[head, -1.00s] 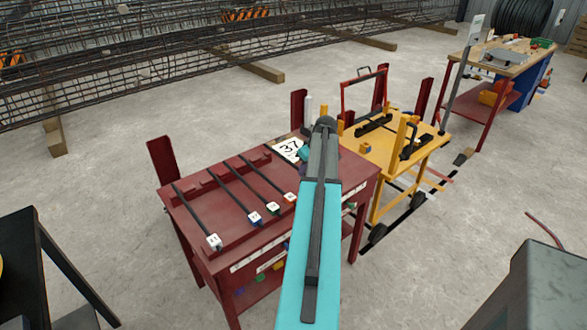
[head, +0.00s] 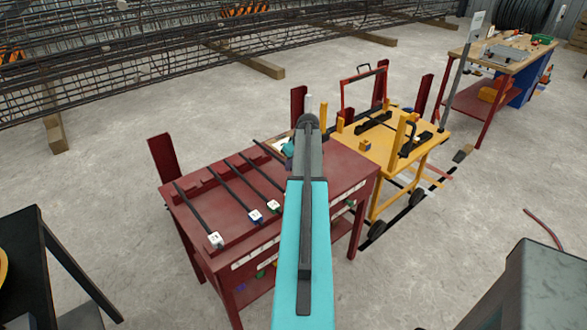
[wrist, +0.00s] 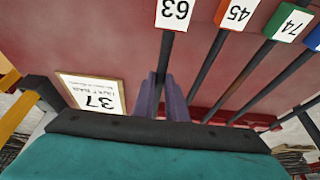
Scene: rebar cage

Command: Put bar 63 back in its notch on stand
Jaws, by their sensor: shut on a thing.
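Bar 63 (wrist: 165,57), dark with a white number tag (wrist: 175,12), shows in the wrist view. My gripper (wrist: 173,88) has its purple fingers on either side of the bar and is shut on it. The bar runs away from my wrist over the red stand (head: 345,168). Bars 45 (wrist: 213,60) and 74 (wrist: 250,75) lie to its right, roughly side by side. In the head view my arm covers my fingers and bar 63. I cannot tell whether bar 63 touches its notch.
A card marked 37 (wrist: 97,92) lies on the stand, left of bar 63 in the wrist view. A yellow cart (head: 382,150) stands close to the stand's right side. Red posts (head: 165,158) rise behind the stand. A black table (head: 40,255) is at the left.

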